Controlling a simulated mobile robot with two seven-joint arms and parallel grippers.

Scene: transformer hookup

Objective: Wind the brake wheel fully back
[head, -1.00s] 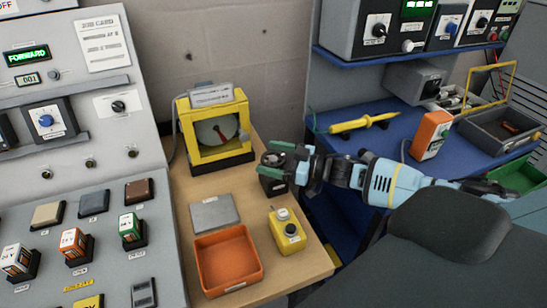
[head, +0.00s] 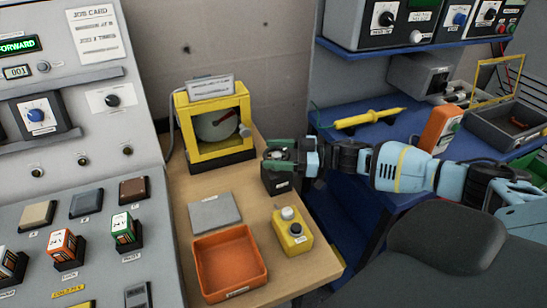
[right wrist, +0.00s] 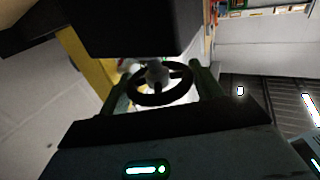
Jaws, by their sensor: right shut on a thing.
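The brake wheel (right wrist: 160,98) is a small black spoked handwheel with a pale hub. In the head view it sits on a dark labelled box (head: 273,184) at the right side of the wooden bench, largely hidden by my fingers. My right gripper (head: 279,156) is shut on the wheel, with one green finger on each side of its rim. The right wrist view shows the wheel between both fingers. A yellow-framed unit (head: 181,124) behind the wheel holds a pale round drum (head: 212,127) with a red mark (head: 228,114) at its upper right. My left gripper is not in view.
An orange tray (head: 229,291), a grey plate (head: 214,212) and a yellow button box (head: 293,235) stand on the bench in front of the wheel. The control panel (head: 70,175) borders it at left. A dark chair back (head: 448,235) is at lower right.

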